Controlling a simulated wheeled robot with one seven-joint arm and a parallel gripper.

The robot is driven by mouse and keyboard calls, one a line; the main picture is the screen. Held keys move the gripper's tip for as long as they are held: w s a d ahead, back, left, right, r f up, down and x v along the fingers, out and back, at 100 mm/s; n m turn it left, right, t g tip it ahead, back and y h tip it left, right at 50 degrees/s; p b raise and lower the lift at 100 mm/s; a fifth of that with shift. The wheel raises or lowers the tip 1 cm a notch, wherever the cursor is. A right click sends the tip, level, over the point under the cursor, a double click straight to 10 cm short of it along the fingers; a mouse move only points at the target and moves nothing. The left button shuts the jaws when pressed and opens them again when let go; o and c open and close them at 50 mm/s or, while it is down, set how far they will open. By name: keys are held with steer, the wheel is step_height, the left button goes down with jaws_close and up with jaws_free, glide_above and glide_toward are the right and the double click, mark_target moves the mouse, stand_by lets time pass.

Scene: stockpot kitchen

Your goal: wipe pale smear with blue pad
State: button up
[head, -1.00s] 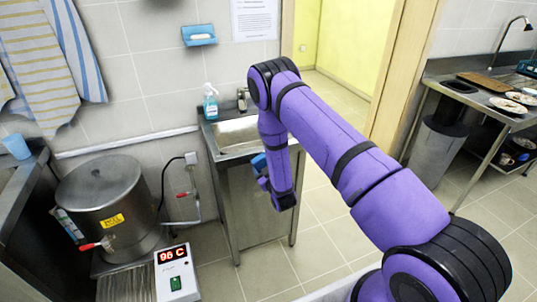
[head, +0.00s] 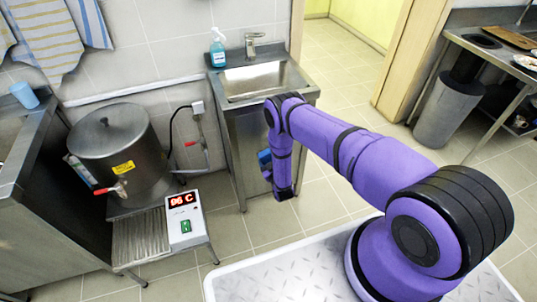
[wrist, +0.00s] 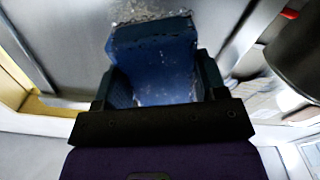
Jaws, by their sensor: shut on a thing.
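The blue pad (wrist: 152,50) is held between the fingers of my gripper (wrist: 160,85) in the wrist view. Its far edge looks rough and worn, with pale specks on its face. In the head view my gripper (head: 265,166) hangs low in front of the steel sink stand (head: 235,130), with a bit of the blue pad (head: 264,156) showing at its left. A grey surface lies beyond the pad in the wrist view; I cannot tell whether pad and surface touch.
A steel boiler pot (head: 112,150) stands at left by a display box (head: 186,212) reading 96 C. A soap bottle (head: 217,50) and tap (head: 254,45) stand at the sink. A grey bin (head: 447,112) is at right. Tiled floor is clear between the sink and the bin.

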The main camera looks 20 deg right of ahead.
mark_target(261, 144)
steer(key=shift+w, duration=2.95)
steer(key=shift+w, duration=0.95)
steer(key=shift+d, duration=0.1)
